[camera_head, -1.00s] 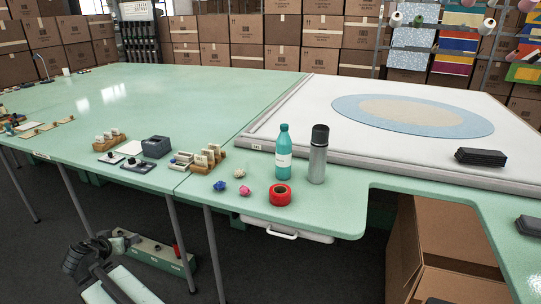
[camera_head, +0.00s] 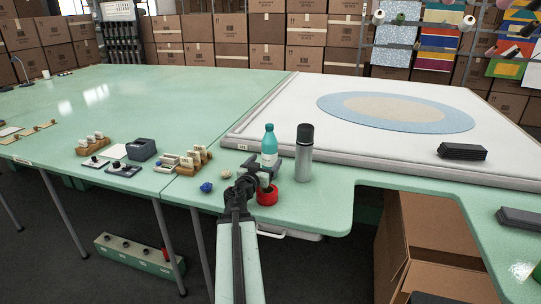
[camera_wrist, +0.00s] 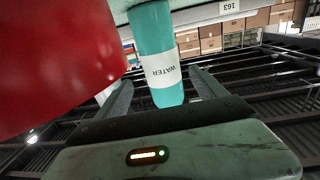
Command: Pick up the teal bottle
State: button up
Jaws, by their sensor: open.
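The teal bottle (camera_head: 269,145) with a white label stands upright near the front edge of the green table. My gripper (camera_head: 264,172) is open in front of it and hides its lower part in the head view. In the wrist view, which is upside down, the bottle (camera_wrist: 152,28) shows its "WATER" label between the two open fingers (camera_wrist: 160,76). I cannot tell how far the fingers reach along its sides. No grip on it shows.
A grey flask (camera_head: 304,155) stands close on the right. A white framed panel (camera_head: 400,150) lies behind.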

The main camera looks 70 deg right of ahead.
aim_at(269, 154)
jog(key=d, duration=0.5)
jog(key=shift+w+d, duration=0.25)
jog(key=shift+d, duration=0.15)
grip_shut()
